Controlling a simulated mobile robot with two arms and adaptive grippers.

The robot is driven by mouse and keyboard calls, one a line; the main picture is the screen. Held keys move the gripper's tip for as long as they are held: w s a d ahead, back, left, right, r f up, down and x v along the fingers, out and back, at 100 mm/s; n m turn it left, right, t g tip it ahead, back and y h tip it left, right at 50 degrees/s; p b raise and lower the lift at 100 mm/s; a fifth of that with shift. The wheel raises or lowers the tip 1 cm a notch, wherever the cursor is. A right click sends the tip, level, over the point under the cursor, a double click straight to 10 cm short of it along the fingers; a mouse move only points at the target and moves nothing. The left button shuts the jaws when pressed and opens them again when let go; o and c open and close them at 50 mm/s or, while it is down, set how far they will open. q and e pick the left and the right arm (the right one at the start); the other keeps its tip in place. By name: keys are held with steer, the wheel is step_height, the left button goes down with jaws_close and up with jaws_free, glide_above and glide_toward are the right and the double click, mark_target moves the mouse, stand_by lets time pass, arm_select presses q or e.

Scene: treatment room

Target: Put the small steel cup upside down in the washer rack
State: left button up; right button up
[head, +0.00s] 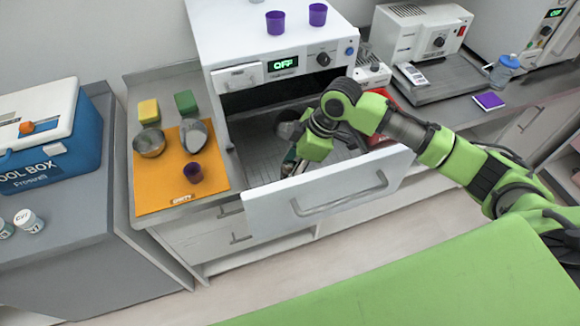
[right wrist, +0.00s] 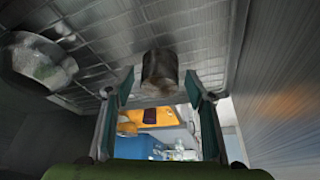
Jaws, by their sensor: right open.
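The small steel cup (right wrist: 159,70) is on the wire rack (right wrist: 105,30) in the right wrist view, between my fingertips. That view appears upside down, with the rack at the top. I cannot tell for sure which way the cup's mouth faces. My right gripper (right wrist: 158,84) is open, with a finger on each side of the cup and gaps visible. In the head view my right gripper (head: 291,163) reaches down into the pulled-out washer drawer (head: 330,200), and the cup is hidden there. My left gripper is not in view.
A clear or shiny bowl (right wrist: 40,62) is in the rack. The drawer front and side walls are close to my gripper. An orange mat (head: 155,190) left of the washer holds a metal bowl (head: 149,143), a grey item (head: 194,136) and a purple cup (head: 193,173).

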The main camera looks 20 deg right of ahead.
steer(key=shift+r, duration=0.1)
steer(key=b+v, duration=0.2)
steer(key=v, duration=1)
